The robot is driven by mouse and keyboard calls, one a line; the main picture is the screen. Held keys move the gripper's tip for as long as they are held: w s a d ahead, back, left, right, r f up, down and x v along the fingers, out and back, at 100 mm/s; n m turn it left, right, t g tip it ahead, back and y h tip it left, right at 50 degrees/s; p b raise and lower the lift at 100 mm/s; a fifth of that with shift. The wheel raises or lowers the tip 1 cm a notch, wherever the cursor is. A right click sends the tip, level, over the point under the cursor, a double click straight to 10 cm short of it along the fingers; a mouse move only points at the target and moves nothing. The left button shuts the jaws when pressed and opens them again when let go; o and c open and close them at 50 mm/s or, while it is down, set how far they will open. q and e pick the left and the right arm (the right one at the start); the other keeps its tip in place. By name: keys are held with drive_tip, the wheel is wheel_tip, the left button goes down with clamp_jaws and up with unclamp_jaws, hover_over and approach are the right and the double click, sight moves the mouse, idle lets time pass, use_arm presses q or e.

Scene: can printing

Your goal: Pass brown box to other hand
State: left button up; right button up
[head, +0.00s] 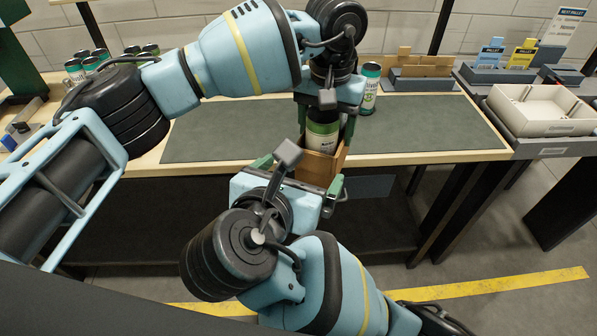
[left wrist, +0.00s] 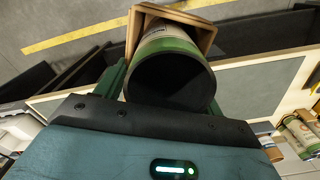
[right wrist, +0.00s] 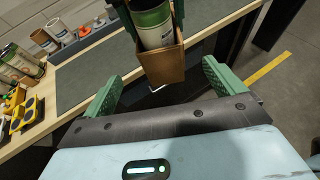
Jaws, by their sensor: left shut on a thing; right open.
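The brown box (head: 318,167) is a small open holder with a black, green and white can (head: 322,132) standing in it. Both also show in the left wrist view, the box (left wrist: 140,28) beyond the can. My left gripper (head: 325,122) points down from above, shut on the box, with its fingers either side of the can; their exact contact is partly hidden. My right gripper (head: 300,174) is below, its open green fingers spread on either side of the box's lower part. In the right wrist view, the box (right wrist: 163,65) hangs just beyond the gap between these fingers.
The table's dark mat (head: 430,125) is behind the box and mostly clear. Several cans (head: 90,65) stand at the left. A beige tray (head: 540,108) sits at the right.

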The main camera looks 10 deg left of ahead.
drive_tip(key=x, duration=1.2)
drive_tip(key=shift+f, duration=0.15)
drive_tip(key=shift+c, duration=0.3)
drive_tip(key=c, duration=0.9)
use_arm(q)
drive_tip(key=o, duration=1.3)
use_arm(e)
drive_tip(key=shift+c, duration=0.5)
